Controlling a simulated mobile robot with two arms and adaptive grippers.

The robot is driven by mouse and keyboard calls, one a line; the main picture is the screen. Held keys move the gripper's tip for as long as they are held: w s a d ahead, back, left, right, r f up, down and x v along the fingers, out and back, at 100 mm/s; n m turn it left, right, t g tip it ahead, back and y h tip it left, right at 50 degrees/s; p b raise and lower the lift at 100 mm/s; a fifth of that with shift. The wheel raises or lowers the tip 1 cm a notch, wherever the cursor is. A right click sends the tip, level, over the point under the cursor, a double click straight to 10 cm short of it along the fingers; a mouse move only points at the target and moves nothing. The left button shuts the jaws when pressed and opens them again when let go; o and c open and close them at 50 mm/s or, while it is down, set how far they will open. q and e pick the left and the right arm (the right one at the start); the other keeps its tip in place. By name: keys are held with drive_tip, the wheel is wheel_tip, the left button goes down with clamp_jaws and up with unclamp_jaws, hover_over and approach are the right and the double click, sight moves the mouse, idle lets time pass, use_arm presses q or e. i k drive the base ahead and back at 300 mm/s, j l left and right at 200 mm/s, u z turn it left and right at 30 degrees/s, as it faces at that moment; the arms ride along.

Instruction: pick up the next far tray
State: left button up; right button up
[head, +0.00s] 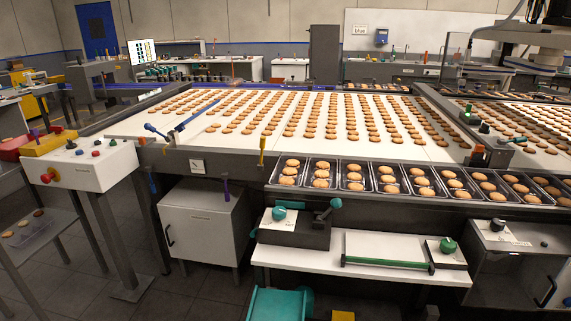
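A row of several dark trays runs along the front edge of the white conveyor, from the leftmost tray (276,178) to the right edge of the head view. The trays stand side by side, and those I see clearly hold round golden biscuits (321,174) in a short column. Which one is the far tray, I cannot tell. Neither my left nor my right gripper shows in the head view.
The wide conveyor (130,124) behind the trays carries many rows of biscuits. A white control box (95,172) stands at left. Below the trays are a white shelf (300,258), a cabinet (203,225) and a teal bin (275,304). Grey floor shows at lower left.

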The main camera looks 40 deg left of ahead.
sight(321, 173)
drive_tip(key=j+u, duration=0.45)
drive_tip(key=j, duration=1.2)
